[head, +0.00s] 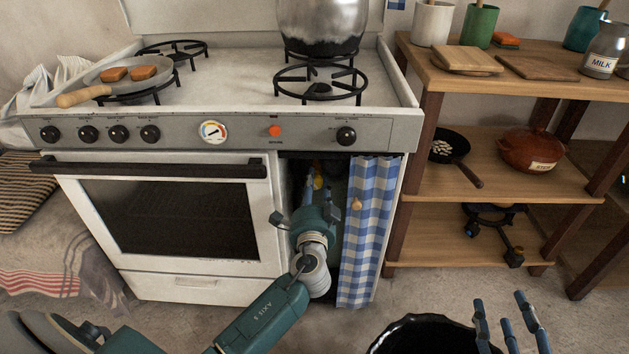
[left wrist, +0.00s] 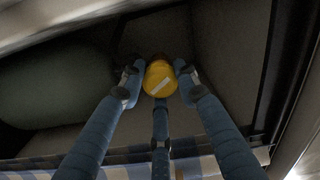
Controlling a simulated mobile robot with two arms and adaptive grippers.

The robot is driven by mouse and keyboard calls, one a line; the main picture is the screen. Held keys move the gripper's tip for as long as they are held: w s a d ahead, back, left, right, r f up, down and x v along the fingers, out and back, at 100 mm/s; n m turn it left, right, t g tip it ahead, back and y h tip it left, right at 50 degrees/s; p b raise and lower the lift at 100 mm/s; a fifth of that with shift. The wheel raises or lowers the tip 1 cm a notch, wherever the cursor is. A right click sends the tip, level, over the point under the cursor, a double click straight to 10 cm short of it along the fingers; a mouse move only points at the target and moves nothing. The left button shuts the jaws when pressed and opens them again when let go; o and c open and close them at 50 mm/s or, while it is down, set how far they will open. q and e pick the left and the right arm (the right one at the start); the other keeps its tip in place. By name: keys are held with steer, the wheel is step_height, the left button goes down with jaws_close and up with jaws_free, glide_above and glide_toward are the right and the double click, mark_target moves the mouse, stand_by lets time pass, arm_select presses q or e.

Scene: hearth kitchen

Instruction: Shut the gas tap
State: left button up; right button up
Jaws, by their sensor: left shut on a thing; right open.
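The gas tap is a round yellow knob with a white stripe, inside the open compartment at the right of the stove. It shows in the left wrist view (left wrist: 157,72) and as a small yellow patch in the head view (head: 318,182). My left gripper (left wrist: 160,86) reaches into the compartment, its fingers shut around the yellow knob. In the head view its fingers are mostly hidden. The white stripe lies slanted across the knob. My right gripper (head: 508,312) is open and empty at the lower right.
A blue checked curtain (head: 365,235) hangs at the compartment's right side. A large rounded grey-green body (left wrist: 55,85) sits left of the knob in the left wrist view. The stove (head: 180,280) stands left, a wooden shelf (head: 445,185) right. A black bucket (head: 430,320) is on the floor.

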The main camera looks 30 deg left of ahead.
arm_select(q)
steer(key=m, duration=0.1)
steer(key=m+p, duration=0.1)
steer(key=m, duration=0.1)
steer(key=shift+w+d+r+m+p, duration=0.1)
steer(key=shift+d+r+m+p, duration=0.1)
steer(key=shift+r+m+p, duration=0.1)
steer(key=m+p, duration=0.1)
steer(key=m, duration=0.1)
steer(key=shift+f+m, duration=0.15)
steer(key=shift+m, duration=0.15)
steer(key=shift+f+m, duration=0.1)
steer(key=shift+m, duration=0.2)
arm_select(e)
steer(key=s+d+f+g+h, duration=0.1)
steer(key=s+d+f+g, duration=0.1)
steer(key=s+f+g, duration=0.2)
steer(key=s+d+f+g+h, duration=0.1)
steer(key=s+d+f+g, duration=0.2)
steer(key=s+f, duration=0.5)
steer(key=shift+s+f+g+h, duration=0.3)
steer(key=shift+s+f+g, duration=0.1)
steer(key=shift+f+g, duration=0.35)
arm_select(q)
steer(key=o, duration=1.2)
steer(key=shift+d, duration=0.15)
steer(key=shift+c, duration=0.2)
arm_select(e)
steer(key=shift+d+m, duration=0.1)
steer(key=shift+m, duration=0.2)
